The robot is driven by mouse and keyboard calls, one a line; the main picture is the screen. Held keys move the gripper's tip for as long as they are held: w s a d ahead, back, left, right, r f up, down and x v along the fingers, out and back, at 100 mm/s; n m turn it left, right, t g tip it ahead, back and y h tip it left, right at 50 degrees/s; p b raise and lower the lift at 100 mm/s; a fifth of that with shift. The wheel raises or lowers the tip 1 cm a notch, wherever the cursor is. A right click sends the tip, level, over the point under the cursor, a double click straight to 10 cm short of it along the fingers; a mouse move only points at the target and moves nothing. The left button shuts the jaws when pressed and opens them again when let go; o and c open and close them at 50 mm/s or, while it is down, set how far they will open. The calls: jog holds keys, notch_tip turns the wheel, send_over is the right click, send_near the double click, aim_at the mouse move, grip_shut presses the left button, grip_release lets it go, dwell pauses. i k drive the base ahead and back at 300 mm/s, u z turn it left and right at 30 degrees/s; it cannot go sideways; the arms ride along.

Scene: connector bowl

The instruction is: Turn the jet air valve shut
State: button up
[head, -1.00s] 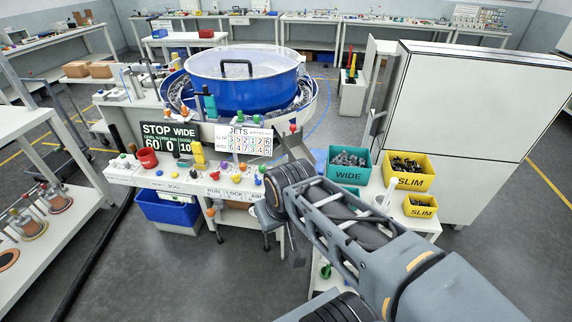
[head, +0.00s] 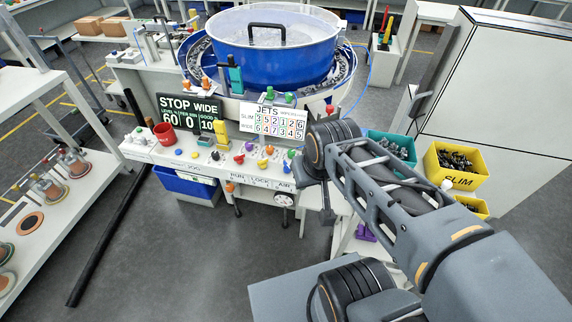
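The console's front edge carries the labels RUN, LOCK and AIR. The AIR label (head: 285,187) is at the right end, with a round white dial-like part (head: 284,201) just below it. I cannot make out a valve handle or its position there. An orange knob (head: 230,187) hangs near the RUN label. My gripper (head: 327,212) points down just right of the AIR label and the round part, apart from them in the picture. My wrist covers part of the console's right end. The fingers are too small and dark to tell open from shut.
A blue bowl (head: 275,58) stands behind the console. Coloured knobs, a red cup (head: 164,135) and a JETS board (head: 273,121) are on it. Teal (head: 376,160) and yellow (head: 440,180) bins stand right, a white cabinet beyond.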

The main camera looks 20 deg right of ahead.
aim_at(286, 167)
jog(key=k, duration=0.5)
jog(key=u, duration=0.95)
jog(key=i, duration=0.7)
jog(key=z, duration=0.5)
